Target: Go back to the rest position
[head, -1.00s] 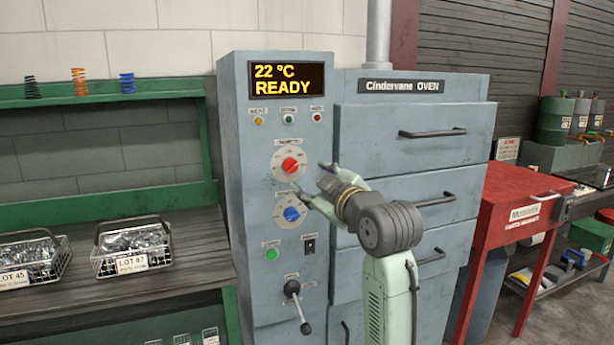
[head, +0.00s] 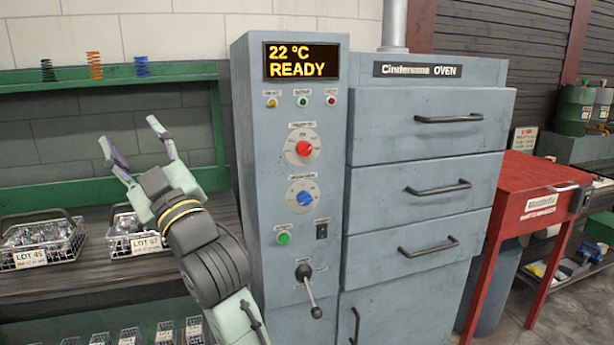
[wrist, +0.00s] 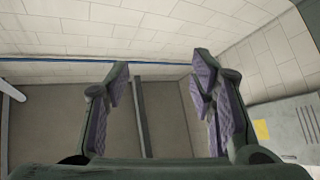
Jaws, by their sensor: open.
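My gripper (head: 143,150) is open and empty in the head view. It is raised at the left of the oven's control cabinet, in front of the green shelf and the wall. Its two fingers point up and to the left, apart from each other. In the wrist view my gripper (wrist: 165,85) shows its two purple-padded fingers spread wide, with nothing between them. The control cabinet (head: 265,200) has a display (head: 301,61) reading 22 °C READY, a red knob (head: 304,148), a blue knob (head: 304,198) and a lever (head: 308,287).
Wire baskets marked LOT 45 (head: 30,256) and LOT 47 (head: 135,245) stand on the bench, the latter partly behind my arm. Several coil springs stand on the green shelf (head: 190,71). The oven drawers (head: 430,125) look shut. A red table (head: 540,180) stands at the right.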

